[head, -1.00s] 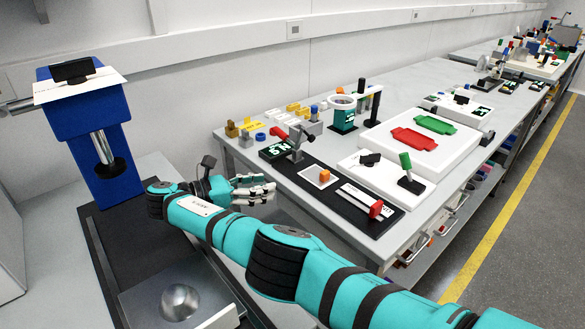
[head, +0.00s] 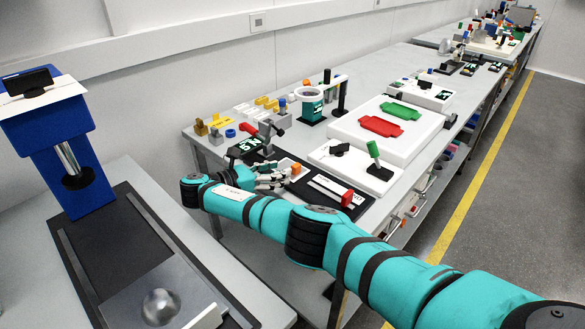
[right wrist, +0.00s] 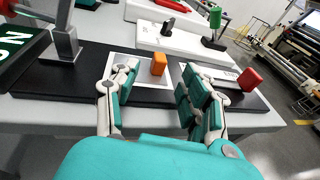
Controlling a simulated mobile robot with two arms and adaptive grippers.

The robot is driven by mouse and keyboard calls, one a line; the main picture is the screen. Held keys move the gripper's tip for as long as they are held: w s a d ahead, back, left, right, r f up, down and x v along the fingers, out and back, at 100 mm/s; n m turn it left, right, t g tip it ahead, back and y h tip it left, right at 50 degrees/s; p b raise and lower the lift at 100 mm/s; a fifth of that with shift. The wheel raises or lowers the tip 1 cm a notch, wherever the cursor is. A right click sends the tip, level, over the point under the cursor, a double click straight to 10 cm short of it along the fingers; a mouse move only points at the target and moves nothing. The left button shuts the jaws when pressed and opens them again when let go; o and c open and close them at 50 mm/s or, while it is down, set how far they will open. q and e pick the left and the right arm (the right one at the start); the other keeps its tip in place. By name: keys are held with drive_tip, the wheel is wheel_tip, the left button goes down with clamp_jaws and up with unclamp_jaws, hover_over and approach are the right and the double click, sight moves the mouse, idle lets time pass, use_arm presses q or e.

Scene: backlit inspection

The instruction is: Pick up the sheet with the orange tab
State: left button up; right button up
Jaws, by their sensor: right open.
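The sheet (right wrist: 144,66) is a pale square lying on a black board, with an upright orange tab (right wrist: 158,64) on it. In the head view the orange tab (head: 296,168) shows just beyond my right fingers, which hide most of the sheet. My right gripper (head: 276,178) is open and empty at the near edge of the black board. In the right wrist view, the right gripper (right wrist: 160,82) has its fingers apart on either side of the orange tab, not closed on it. My left gripper is not in view.
The black board (right wrist: 92,85) also bears a grey clamp (right wrist: 66,40) and a white strip with a red block (right wrist: 249,79). A white plate with a green handle (head: 373,149) stands behind. A blue press (head: 45,135) is at the left.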

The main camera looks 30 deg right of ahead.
sight(293, 167)
drive_tip(key=x, duration=0.4)
drive_tip(key=shift+d+r, duration=0.1)
drive_tip(key=shift+d, duration=0.25)
drive_tip(key=shift+a, duration=0.1)
clamp_jaws()
